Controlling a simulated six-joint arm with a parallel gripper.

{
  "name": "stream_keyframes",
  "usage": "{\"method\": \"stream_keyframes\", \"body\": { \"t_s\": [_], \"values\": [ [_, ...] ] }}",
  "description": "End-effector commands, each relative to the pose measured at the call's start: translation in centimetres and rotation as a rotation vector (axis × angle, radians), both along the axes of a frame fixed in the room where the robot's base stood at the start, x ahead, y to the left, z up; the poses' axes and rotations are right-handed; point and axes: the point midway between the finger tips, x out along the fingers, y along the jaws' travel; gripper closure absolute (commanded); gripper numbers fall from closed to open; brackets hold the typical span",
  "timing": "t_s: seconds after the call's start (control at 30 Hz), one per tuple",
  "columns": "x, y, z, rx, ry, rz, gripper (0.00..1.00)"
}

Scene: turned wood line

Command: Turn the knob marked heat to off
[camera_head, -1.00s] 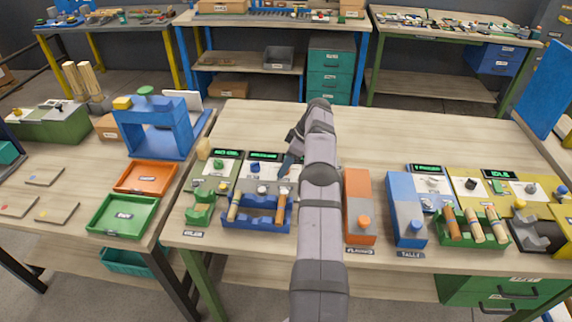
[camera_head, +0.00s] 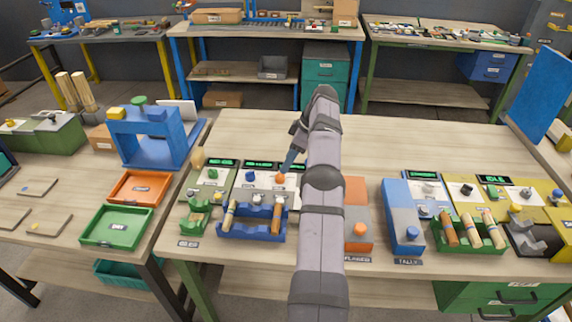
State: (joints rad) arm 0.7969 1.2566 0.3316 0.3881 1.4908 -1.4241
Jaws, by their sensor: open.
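Several small control panels with knobs stand along the front of the bench. On the grey-white panel (camera_head: 266,187) left of my arm are a blue knob (camera_head: 250,175), an orange knob (camera_head: 280,178) and a white knob (camera_head: 257,198). The labels are too small to read, so I cannot tell which knob is marked heat. My gripper (camera_head: 286,168) is open and points down just above the orange knob; whether it touches the knob I cannot tell. My arm hides part of the bench right of this panel.
A blue rack (camera_head: 252,236) with wooden turned pieces stands in front of the panel. An orange box (camera_head: 356,196) and a blue box (camera_head: 398,205) stand to the right. The bench behind is clear.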

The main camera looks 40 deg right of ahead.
Motion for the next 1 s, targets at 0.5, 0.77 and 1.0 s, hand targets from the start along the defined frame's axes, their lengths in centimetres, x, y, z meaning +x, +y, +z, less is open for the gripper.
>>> {"method": "stream_keyframes", "body": {
  "t_s": [0.5, 0.77, 1.0],
  "values": [
    [1.4, 1.5, 0.5, -0.017, -0.018, 0.034, 0.54],
    [4.9, 6.8, 8.7, -0.110, -0.116, 0.138, 0.54],
    [2.4, 10.8, 8.9, -0.179, -0.006, 0.128, 0.54]
  ]
}}
